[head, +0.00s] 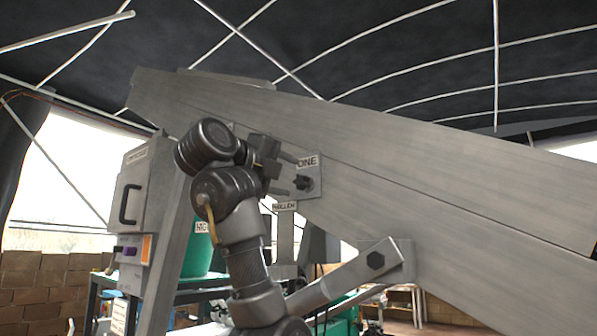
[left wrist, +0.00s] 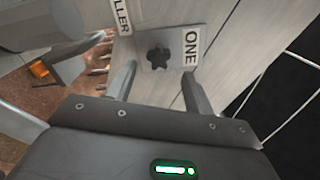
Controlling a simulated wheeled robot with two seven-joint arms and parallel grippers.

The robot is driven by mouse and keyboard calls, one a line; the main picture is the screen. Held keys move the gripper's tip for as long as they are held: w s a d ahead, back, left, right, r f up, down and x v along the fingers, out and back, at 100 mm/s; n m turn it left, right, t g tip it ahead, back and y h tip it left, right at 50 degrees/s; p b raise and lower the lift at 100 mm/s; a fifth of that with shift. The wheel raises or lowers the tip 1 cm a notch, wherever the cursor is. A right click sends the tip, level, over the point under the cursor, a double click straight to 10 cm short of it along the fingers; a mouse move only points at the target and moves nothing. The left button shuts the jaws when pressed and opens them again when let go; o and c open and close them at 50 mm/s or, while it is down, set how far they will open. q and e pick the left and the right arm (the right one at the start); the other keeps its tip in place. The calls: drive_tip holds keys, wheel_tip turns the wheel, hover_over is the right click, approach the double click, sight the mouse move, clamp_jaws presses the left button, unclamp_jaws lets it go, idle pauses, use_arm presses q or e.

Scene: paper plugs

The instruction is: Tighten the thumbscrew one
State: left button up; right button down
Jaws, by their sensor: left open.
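The thumbscrew one (head: 302,183) is a small dark knob on the side of the sloped grey metal beam, beside a white label reading ONE (head: 308,161). In the left wrist view the thumbscrew (left wrist: 158,57) is a black star-shaped knob, with the ONE label (left wrist: 191,46) to its right. My left gripper (head: 291,172) is open, its fingers pointing at the knob. In the left wrist view the two fingertips of the left gripper (left wrist: 157,80) stand apart on either side of and below the knob, with nothing between them. My right gripper is not in view.
The large sloped beam (head: 430,160) fills the right side. A ROLLER label (head: 284,206) hangs below the knob. A grey control box (head: 138,190) with a black handle stands left. A green bucket (head: 197,255) and a bolted strut (head: 345,277) are lower down.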

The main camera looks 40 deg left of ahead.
use_arm(q)
drive_tip(key=shift+w+a+f, duration=0.1)
drive_tip(key=shift+w+a, duration=0.05)
drive_tip(key=shift+w, duration=0.15)
drive_tip(key=shift+s, duration=0.1)
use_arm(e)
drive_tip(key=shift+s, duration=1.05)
